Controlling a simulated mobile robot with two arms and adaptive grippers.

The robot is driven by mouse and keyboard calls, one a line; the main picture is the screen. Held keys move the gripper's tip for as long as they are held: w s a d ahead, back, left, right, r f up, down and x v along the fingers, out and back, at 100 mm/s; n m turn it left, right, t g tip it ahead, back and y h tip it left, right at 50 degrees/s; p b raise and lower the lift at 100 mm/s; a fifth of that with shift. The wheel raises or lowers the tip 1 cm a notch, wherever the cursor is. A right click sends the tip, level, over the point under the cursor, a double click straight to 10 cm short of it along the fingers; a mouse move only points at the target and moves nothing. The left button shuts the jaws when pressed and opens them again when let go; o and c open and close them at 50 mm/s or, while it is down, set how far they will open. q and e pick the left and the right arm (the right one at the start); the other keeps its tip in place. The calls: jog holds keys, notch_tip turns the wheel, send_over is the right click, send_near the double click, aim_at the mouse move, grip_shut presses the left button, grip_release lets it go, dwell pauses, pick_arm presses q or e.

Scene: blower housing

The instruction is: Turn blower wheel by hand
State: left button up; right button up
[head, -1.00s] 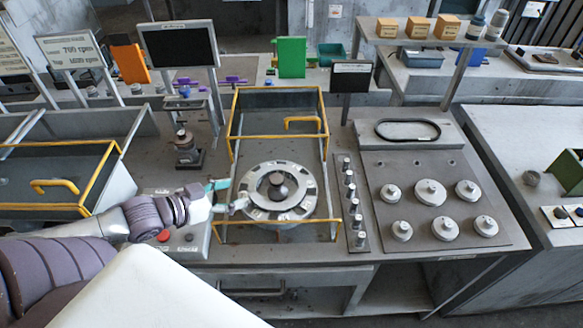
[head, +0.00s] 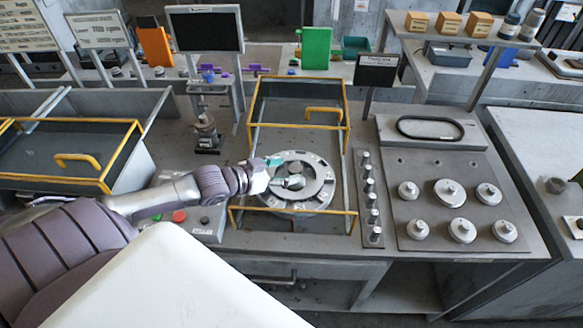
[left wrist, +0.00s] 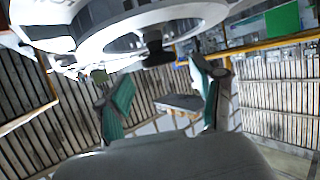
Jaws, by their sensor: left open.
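The blower wheel (head: 323,181) is a pale grey slotted ring lying flat inside an open housing with yellow-edged rails (head: 347,110). My left gripper (head: 285,173) reaches in from the left over the wheel's left part and covers much of its hub. In the left wrist view, the wheel (left wrist: 150,17) fills the top, with a dark knob-like hub below it. There the two teal-padded fingers of my left gripper (left wrist: 165,95) stand wide apart with nothing between them. Whether a finger touches the wheel cannot be told. My right gripper is not in view.
A yellow bar (head: 290,209) crosses the housing's front, and a yellow handle (head: 324,111) stands behind the wheel. A strip of knobs (head: 370,197) and a plate with several round weights (head: 449,192) lie to the right. A red button (head: 179,216) is at the left front.

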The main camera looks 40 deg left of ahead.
pick_arm(q)
jog(key=shift+x, duration=1.45)
grip_shut()
